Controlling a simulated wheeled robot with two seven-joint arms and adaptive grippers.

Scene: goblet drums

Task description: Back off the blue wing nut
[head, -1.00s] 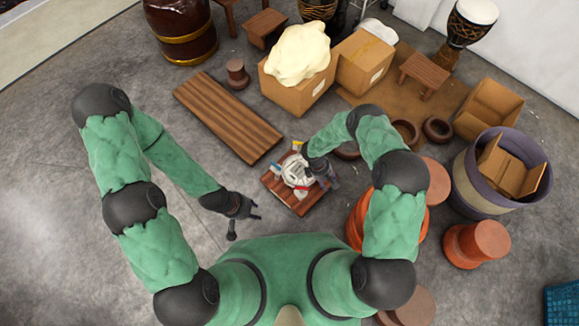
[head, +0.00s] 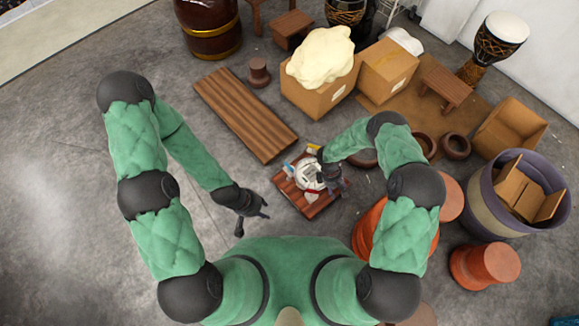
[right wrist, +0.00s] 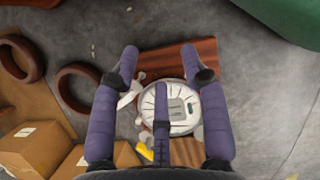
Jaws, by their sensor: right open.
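A white round object with dark radial lines (head: 309,175) sits on a small reddish-brown wooden board (head: 318,208) on the floor. It also shows in the right wrist view (right wrist: 174,107). A small blue piece (head: 288,167), likely the blue wing nut, is at its left side in the head view. I cannot make it out in the right wrist view. My left gripper (head: 255,220) is open and empty, left of the board.
A slatted wooden bench (head: 245,115) lies behind. Cardboard boxes (head: 320,95), clay rings (head: 455,146) and orange pots (head: 484,265) stand behind and right. Floor at left is clear.

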